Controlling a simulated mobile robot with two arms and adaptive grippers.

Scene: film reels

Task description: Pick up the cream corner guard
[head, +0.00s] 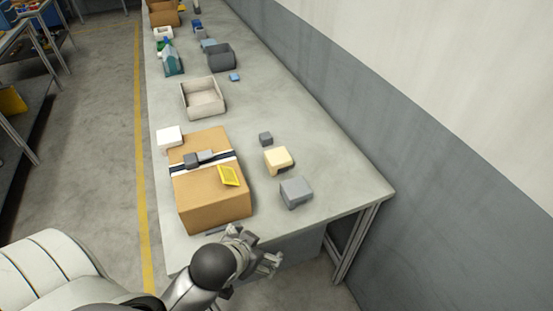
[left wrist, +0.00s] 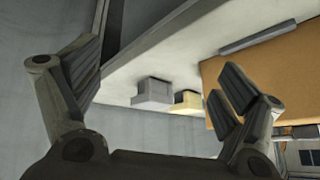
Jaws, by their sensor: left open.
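The cream corner guard (head: 278,160) sits on the table, right of the cardboard box, between a small dark grey block and a larger grey block. In the left wrist view the cream corner guard (left wrist: 188,101) shows small, partly hidden behind my right-hand finger. My left gripper (head: 254,248) is open and empty at the near end of the table, some way short of the guard. Its two fingers stand wide apart in the left wrist view (left wrist: 160,68). My right gripper is not in view.
The grey block (head: 295,193) stands just nearer than the guard, and the dark grey block (head: 265,139) just beyond. The cardboard box (head: 215,207) carries a yellow item (head: 229,176). An open beige bin (head: 203,99) stands farther back. The wall runs along the right.

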